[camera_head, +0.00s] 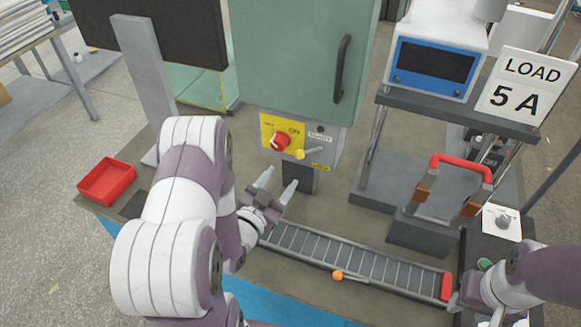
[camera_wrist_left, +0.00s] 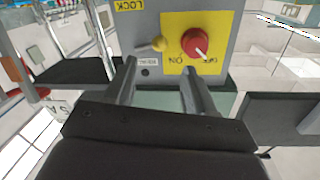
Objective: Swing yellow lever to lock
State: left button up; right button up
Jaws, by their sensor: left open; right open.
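The yellow lever (camera_head: 301,154) is a small yellow knob on a short arm at the lower front of the green cabinet, above a yellow LOCK label (camera_head: 320,168). In the left wrist view the yellow knob (camera_wrist_left: 158,44) shows upside down between the finger lines, with the LOCK label (camera_wrist_left: 130,5) beyond it. A red rotary switch (camera_head: 281,141) sits left of it on a yellow OFF/ON plate. My left gripper (camera_head: 279,184) is open and empty, just below and in front of the panel, apart from the lever. My right gripper (camera_head: 478,308) is at the lower right, partly hidden by its arm.
A roller conveyor (camera_head: 350,262) with a small orange knob (camera_head: 338,275) runs to the right. A red tray (camera_head: 106,181) lies at the left. A red-handled device (camera_head: 461,160) and LOAD 5A sign (camera_head: 522,88) are at right.

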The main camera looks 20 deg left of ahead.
pick_arm(q)
jog(key=s, duration=0.4)
jog(key=shift+s+a, duration=0.1)
jog(key=shift+s, duration=0.05)
jog(key=s+a+f+n+g+y, duration=0.2)
jog(key=s+a+f+n+g, duration=0.15)
jog(key=s+f+g, duration=0.6)
jog(key=w+d+r+g+h+p, duration=0.1)
jog(key=d+r+g, duration=0.6)
jog(key=d+r, duration=0.4)
jog(key=shift+r, duration=0.6)
jog(key=shift+w, duration=0.1)
